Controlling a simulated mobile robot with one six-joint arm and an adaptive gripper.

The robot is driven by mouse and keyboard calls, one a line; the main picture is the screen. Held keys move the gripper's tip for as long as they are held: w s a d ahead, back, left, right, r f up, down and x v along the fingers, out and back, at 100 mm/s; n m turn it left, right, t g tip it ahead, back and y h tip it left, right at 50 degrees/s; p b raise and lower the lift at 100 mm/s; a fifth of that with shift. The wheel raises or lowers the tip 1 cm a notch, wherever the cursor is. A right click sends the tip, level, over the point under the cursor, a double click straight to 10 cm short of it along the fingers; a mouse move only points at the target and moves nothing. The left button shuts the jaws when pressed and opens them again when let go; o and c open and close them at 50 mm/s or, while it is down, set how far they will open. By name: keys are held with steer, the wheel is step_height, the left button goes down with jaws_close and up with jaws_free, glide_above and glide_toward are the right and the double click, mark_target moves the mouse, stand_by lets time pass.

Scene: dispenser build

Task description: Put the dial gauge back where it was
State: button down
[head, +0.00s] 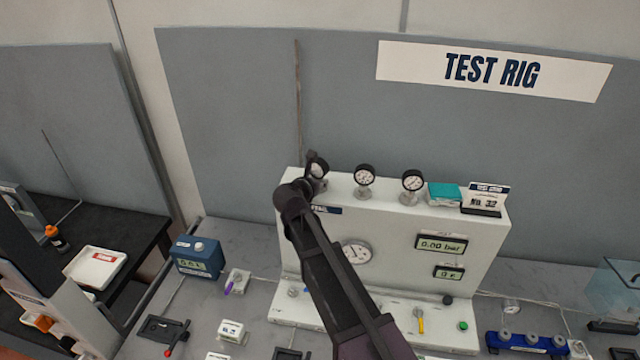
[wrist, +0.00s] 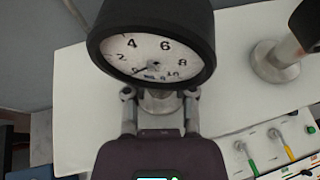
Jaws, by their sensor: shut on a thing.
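A dial gauge (wrist: 150,55) with a black rim and a white face with numbers fills the upper part of the wrist view. My gripper (wrist: 160,100) is shut on its metal stem, just below the dial. In the head view this gauge (head: 318,167) is at the left end of the white test rig's top (head: 340,190), partly hidden by my gripper (head: 308,185). Whether its base touches the rig top is hidden. Two similar gauges stand upright on the rig top to its right, one in the middle (head: 364,176) and one further right (head: 412,181).
A teal box (head: 443,194) and a small card stand (head: 484,200) sit at the right end of the rig top. The grey back panel (head: 230,120) rises behind. Below, the rig front has a large round gauge (head: 357,252), displays and coloured valves.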

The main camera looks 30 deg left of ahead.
steer(key=shift+f, duration=0.25)
steer(key=shift+c, duration=2.2)
jaws_free()
steer(key=shift+r, duration=0.1)
steer(key=shift+r, duration=0.15)
steer(key=shift+s+r+p, duration=0.3)
steer(key=shift+s, duration=0.25)
steer(key=p+v, duration=0.4)
steer(key=v, duration=0.6)
steer(key=shift+s, duration=0.35)
steer(key=shift+r, duration=0.1)
steer(key=shift+d, duration=0.1)
